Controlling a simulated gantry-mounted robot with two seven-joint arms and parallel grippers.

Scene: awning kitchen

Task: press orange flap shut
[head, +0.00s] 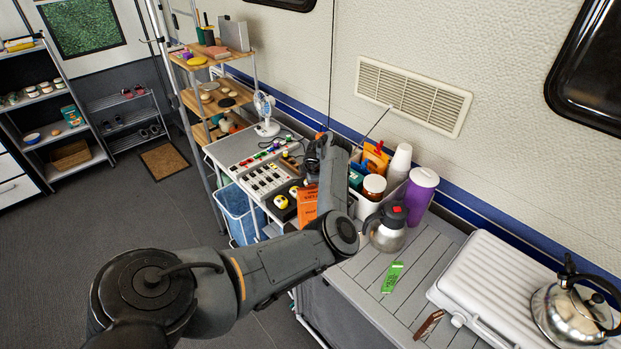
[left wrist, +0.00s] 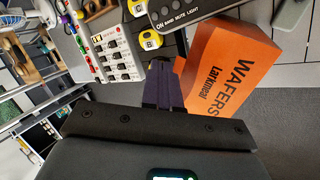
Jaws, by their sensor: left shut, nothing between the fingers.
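An orange wafers box (head: 307,205) stands at the front edge of the grey side table in the head view. In the head view my left wrist (head: 335,165) hides part of the area above the box. My right gripper is not in view.
A mixer panel (head: 265,178) and yellow tape measures (head: 281,202) lie left of the box. A black device (left wrist: 185,10) borders the box.

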